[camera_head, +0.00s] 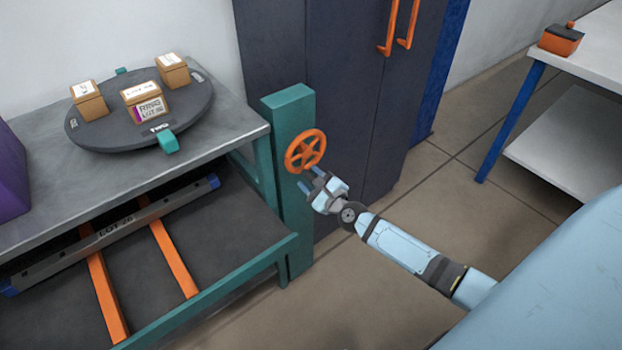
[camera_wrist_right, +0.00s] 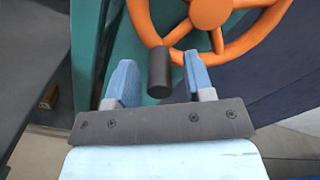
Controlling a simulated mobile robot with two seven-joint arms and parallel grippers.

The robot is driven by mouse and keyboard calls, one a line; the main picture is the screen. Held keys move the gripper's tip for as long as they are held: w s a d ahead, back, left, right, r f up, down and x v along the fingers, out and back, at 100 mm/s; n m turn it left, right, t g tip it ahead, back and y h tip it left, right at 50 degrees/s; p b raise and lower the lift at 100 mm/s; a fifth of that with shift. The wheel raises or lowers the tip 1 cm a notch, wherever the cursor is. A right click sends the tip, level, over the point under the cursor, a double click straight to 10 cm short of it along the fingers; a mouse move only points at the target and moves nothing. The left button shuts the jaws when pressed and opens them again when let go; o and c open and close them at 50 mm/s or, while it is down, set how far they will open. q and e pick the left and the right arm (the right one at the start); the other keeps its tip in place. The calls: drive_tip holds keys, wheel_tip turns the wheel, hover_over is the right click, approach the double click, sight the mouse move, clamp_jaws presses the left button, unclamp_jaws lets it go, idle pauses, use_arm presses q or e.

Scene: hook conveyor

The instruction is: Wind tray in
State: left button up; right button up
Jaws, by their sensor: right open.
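The orange handwheel (camera_head: 305,151) is on a teal post (camera_head: 291,190) at the right end of the bench. It also fills the top of the right wrist view (camera_wrist_right: 210,12), with a black handle (camera_wrist_right: 159,75) sticking out from its rim. My right gripper (camera_head: 311,180) is at the wheel's lower side. In the wrist view its open blue fingers (camera_wrist_right: 157,82) stand on either side of the handle, with gaps visible. A long grey tray (camera_head: 120,233) with a LOT label and blue ends lies across two orange rails (camera_head: 172,258) below the benchtop. My left gripper is not in view.
A dark round turntable (camera_head: 95,138) with three small boxes sits on the grey bench (camera_head: 40,210). A dark cabinet (camera_head: 340,90) stands behind the post. A white table (camera_head: 590,45) is at the far right. Open floor lies between.

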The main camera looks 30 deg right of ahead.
drive_tip(key=shift+w, duration=0.2)
drive_tip(key=shift+c, duration=0.5)
clamp_jaws()
drive_tip(key=shift+a+m, duration=0.15)
drive_tip(key=shift+m, duration=0.15)
